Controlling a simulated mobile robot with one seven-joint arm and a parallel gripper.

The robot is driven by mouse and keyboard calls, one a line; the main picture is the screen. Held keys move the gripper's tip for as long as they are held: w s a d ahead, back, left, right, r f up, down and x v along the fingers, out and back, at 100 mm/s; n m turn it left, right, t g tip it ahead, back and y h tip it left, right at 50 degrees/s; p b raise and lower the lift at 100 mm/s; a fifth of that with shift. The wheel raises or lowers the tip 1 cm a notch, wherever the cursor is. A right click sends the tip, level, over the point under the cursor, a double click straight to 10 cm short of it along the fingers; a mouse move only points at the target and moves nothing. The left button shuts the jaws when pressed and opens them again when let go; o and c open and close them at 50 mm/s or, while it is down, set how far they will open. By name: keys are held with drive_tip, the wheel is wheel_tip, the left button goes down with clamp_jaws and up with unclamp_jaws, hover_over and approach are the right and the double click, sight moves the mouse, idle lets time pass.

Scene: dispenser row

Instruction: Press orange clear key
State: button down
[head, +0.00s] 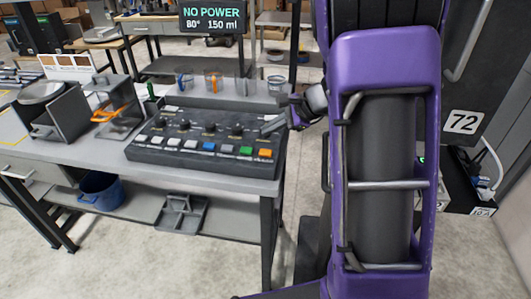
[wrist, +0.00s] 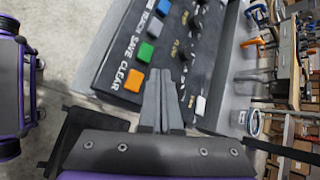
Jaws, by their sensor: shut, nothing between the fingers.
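The orange clear key (head: 265,153) is the rightmost key in the front row of a dark control panel (head: 160,156) on the table. In the wrist view the orange key (wrist: 134,80) sits beside the white word CLEAR. My gripper (head: 267,128) is shut and empty, over the panel's right end, behind the orange key. In the wrist view my gripper's fingertips (wrist: 160,72) lie just right of the orange key, apart from it in the picture. Their height over the panel is hard to tell.
A green key (head: 245,150) neighbours the orange one, with a blue key (head: 209,146) and pale keys further left. Black knobs (head: 210,128) stand behind the keys. A display (head: 212,18) reads NO POWER, 80°, 150 ml. Cups (head: 213,82) stand on a shelf behind the panel.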

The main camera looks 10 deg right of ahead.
sight(270, 152)
drive_tip(key=shift+f+b, duration=1.4)
drive_tip(key=shift+f, duration=0.75)
idle(0.4)
drive_tip(key=shift+f+b, duration=0.4)
drive_tip(key=shift+b, duration=0.1)
drive_tip(key=shift+f+b, duration=0.45)
drive_tip(key=shift+b, duration=0.05)
idle(0.5)
drive_tip(key=shift+r, duration=0.1)
drive_tip(key=shift+r+p, duration=0.6)
drive_tip(key=shift+r, duration=0.2)
drive_tip(key=shift+r+p, duration=1.9)
drive_tip(key=shift+r, duration=0.65)
